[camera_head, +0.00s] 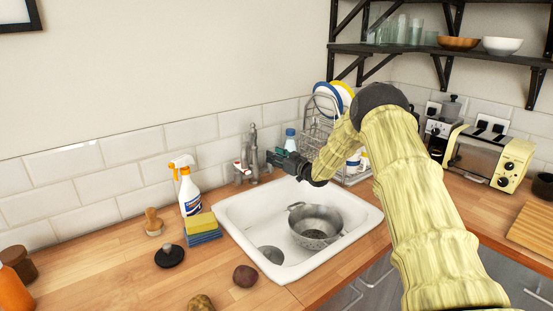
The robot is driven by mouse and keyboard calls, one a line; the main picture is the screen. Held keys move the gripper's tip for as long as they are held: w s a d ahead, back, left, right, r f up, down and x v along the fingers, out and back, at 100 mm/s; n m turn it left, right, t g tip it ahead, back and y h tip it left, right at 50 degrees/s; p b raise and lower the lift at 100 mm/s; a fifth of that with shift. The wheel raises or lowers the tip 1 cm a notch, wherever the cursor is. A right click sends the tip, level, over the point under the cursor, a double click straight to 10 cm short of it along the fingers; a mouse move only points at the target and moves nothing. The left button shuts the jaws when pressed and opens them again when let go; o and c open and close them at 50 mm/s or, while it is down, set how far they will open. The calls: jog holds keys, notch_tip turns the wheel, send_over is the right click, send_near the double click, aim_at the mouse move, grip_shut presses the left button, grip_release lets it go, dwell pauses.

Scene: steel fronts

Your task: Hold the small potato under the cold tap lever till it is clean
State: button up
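A small dark reddish potato (245,276) lies on the wooden counter in front of the sink. A brown potato (201,302) lies left of it, cut off by the bottom edge, so I cannot compare their full sizes. The metal tap (253,152) stands behind the white sink (234,217). A lever with a red part (238,167) shows at its left; I cannot make out a cold lever. My gripper (271,157) is over the back of the sink, close to the tap's right side. Its fingers are small and dark, and whether they are open is unclear.
A metal colander (316,222) sits in the sink. A spray bottle (188,191), sponges (202,229), a brush (153,222) and a black stopper (169,256) stand left of it. A dish rack (313,140) is behind my arm. The front left counter has free room.

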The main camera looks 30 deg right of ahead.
jog(key=shift+s+a, duration=0.1)
jog(key=v, duration=1.2)
